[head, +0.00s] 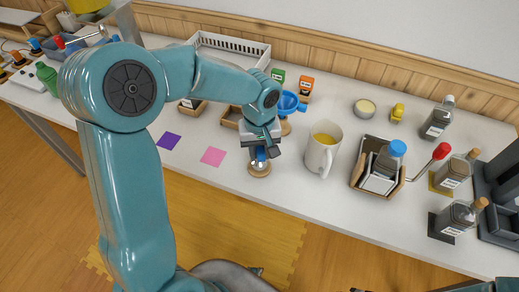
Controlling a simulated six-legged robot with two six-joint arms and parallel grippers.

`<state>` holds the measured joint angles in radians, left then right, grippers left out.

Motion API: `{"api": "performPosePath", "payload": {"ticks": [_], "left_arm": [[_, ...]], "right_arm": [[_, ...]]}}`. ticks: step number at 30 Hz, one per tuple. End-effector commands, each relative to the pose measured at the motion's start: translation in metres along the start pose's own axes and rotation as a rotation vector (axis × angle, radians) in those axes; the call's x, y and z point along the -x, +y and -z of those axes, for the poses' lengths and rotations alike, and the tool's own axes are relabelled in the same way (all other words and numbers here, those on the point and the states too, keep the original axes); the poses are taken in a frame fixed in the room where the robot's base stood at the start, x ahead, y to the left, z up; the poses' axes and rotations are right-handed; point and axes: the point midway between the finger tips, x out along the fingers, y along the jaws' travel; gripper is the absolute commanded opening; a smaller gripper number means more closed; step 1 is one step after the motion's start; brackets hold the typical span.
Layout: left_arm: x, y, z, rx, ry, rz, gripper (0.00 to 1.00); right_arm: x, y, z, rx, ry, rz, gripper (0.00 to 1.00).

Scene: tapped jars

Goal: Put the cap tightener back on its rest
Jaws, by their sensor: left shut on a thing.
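My left gripper (262,153) reaches down over the middle of the table and is shut on a small blue-and-dark tool, which I take to be the cap tightener (261,154). Most of the tool is hidden by the jaws. A round wooden base (259,171), likely the rest, lies directly below the tool. I cannot tell whether the tool touches it. A small part of my right arm shows at the bottom right edge; its gripper is out of view.
A white jug (322,149) with yellow contents stands close right of the gripper. A tray with a blue-capped jar (388,160) is further right. Pink (213,156) and purple (169,141) squares lie on clear table to the left.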

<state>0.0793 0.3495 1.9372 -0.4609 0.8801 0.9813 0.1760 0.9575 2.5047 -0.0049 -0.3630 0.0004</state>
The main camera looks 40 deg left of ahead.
Motion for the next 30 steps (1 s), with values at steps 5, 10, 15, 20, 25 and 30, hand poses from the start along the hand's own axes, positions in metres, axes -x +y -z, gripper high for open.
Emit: {"api": "performPosePath", "payload": {"ticks": [5, 10, 15, 20, 25, 30], "left_arm": [[-0.007, 0.000, 0.000, 0.000, 0.000, 0.000, 0.00], [-0.006, 0.000, 0.000, 0.000, 0.000, 0.000, 0.56], [-0.006, 0.000, 0.000, 0.000, 0.000, 0.000, 0.56], [0.001, 0.000, 0.000, 0.001, 0.001, -0.001, 0.56], [0.034, 0.001, 0.001, 0.000, 0.006, -0.005, 0.56], [0.080, 0.001, 0.001, 0.000, 0.005, -0.005, 0.56]], "right_arm": [[-0.006, 0.002, 0.000, 0.000, 0.000, 0.000, 0.43], [-0.005, 0.002, 0.000, 0.000, 0.000, 0.000, 0.43], [-0.005, 0.002, 0.000, 0.000, 0.000, 0.000, 0.43], [-0.004, 0.002, 0.000, 0.000, 0.000, 0.000, 0.43], [-0.002, 0.001, 0.000, 0.000, 0.000, 0.000, 0.43], [0.001, -0.001, 0.000, 0.000, 0.000, 0.000, 0.43]]}}
